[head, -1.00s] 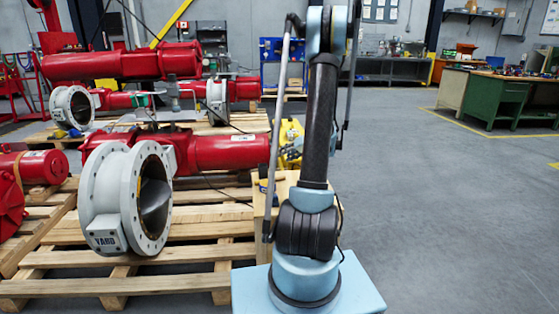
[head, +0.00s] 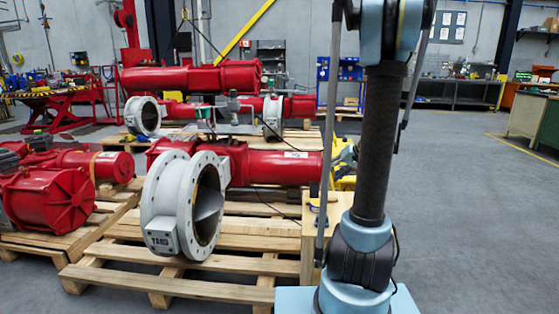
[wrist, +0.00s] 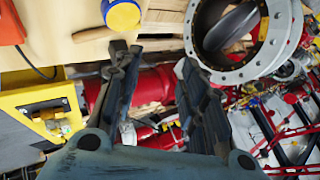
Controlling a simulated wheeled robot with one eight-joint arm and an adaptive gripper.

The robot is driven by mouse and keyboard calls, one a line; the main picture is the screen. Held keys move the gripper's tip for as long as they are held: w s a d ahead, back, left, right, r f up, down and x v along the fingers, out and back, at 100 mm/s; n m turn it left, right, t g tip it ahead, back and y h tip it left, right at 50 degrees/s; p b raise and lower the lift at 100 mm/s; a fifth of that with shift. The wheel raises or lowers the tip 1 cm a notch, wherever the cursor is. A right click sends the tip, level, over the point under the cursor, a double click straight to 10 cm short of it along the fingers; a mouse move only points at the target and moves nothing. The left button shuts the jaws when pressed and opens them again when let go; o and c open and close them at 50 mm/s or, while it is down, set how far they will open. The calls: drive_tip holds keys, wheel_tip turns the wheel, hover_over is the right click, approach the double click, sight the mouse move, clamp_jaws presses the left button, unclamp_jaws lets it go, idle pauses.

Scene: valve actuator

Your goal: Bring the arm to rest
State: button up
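My arm (head: 380,145) stands upright at the right of centre in the head view. My gripper shows in the wrist view (wrist: 152,60) with its two dark fingers apart and nothing between them. In the head view it is mostly hidden behind my arm. A white flanged valve (head: 165,205) with a red actuator (head: 285,168) lies on a wooden pallet (head: 215,285). The valve's ring also shows at the upper right of the wrist view (wrist: 277,35).
In the wrist view, a wooden top (wrist: 75,35) carries a yellow-and-blue round item (wrist: 121,14), and a yellow unit (wrist: 40,110) is at the left. Another pallet with red actuators (head: 50,200) stands at left. Grey floor (head: 480,230) is clear at right.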

drive_tip(key=s+a+f+g+h, duration=0.1)
drive_tip(key=s+a+h, duration=0.1)
drive_tip(key=s, duration=1.4)
drive_tip(key=s+a+f+g+h, duration=0.2)
drive_tip(key=s+a+h, duration=0.1)
drive_tip(key=s, duration=1.3)
drive_tip(key=shift+s+n+g+h, duration=0.3)
drive_tip(key=shift+s+h, duration=0.1)
drive_tip(key=shift+s+d+f, duration=0.3)
drive_tip(key=shift+s+f, duration=0.1)
drive_tip(key=shift+s, duration=0.35)
drive_tip(key=shift+c, duration=0.6)
